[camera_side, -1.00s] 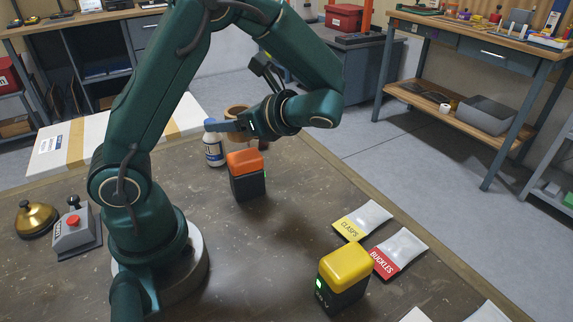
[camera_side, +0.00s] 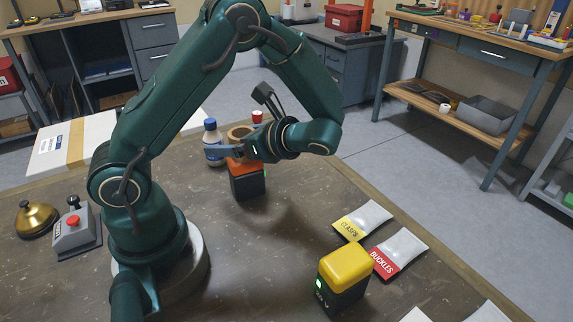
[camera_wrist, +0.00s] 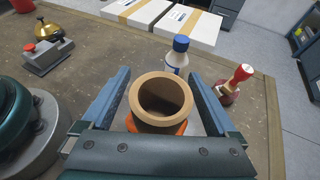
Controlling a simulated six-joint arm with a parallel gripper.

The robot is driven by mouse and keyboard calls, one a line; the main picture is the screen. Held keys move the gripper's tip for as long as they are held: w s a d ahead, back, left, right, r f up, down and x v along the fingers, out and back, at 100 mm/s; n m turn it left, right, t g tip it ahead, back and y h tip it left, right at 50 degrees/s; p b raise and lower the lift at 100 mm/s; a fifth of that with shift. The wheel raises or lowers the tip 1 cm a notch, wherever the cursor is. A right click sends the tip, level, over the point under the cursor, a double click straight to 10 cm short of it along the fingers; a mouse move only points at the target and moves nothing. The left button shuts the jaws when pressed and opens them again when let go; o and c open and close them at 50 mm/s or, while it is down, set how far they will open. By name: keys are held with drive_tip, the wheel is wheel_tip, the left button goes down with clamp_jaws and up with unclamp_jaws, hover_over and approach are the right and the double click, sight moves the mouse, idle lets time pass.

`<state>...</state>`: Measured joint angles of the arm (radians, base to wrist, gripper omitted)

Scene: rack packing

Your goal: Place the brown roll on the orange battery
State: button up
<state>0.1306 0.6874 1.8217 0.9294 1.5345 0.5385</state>
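The brown roll (camera_side: 240,132) is a short, thick ring, upright with its hole facing up. My gripper (camera_side: 228,153) is shut on it, with one finger on either side in the wrist view (camera_wrist: 160,92). The orange battery (camera_side: 248,184) is a dark block with an orange top, standing upright on the table. The roll is over its orange top, which shows just below the roll in the wrist view (camera_wrist: 178,128). My gripper partly hides the gap, so I cannot tell whether they touch.
A white bottle with a blue cap (camera_side: 212,145) and a red-topped stamp (camera_wrist: 240,75) stand close behind. A yellow-topped battery (camera_side: 345,272), two labelled bags (camera_side: 362,220), a button box (camera_side: 75,238) and a bell (camera_side: 36,219) are farther off.

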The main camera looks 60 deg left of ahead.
drive_tip(key=shift+r, duration=0.1)
drive_tip(key=shift+w+d+r, duration=0.1)
drive_tip(key=shift+d+r, duration=0.05)
drive_tip(key=shift+r, duration=0.05)
drive_tip(key=v, duration=1.1)
drive_tip(key=s+d+r+n+t+h, duration=0.1)
drive_tip(key=s+d+n+t+h, duration=0.5)
drive_tip(key=n+t+h, duration=0.4)
drive_tip(key=s+n+h, duration=0.1)
drive_tip(key=n+h, duration=0.1)
drive_tip(key=n, duration=0.1)
drive_tip(key=shift+d+r+n+t, duration=0.3)
drive_tip(key=shift+d, duration=0.1)
idle(0.6)
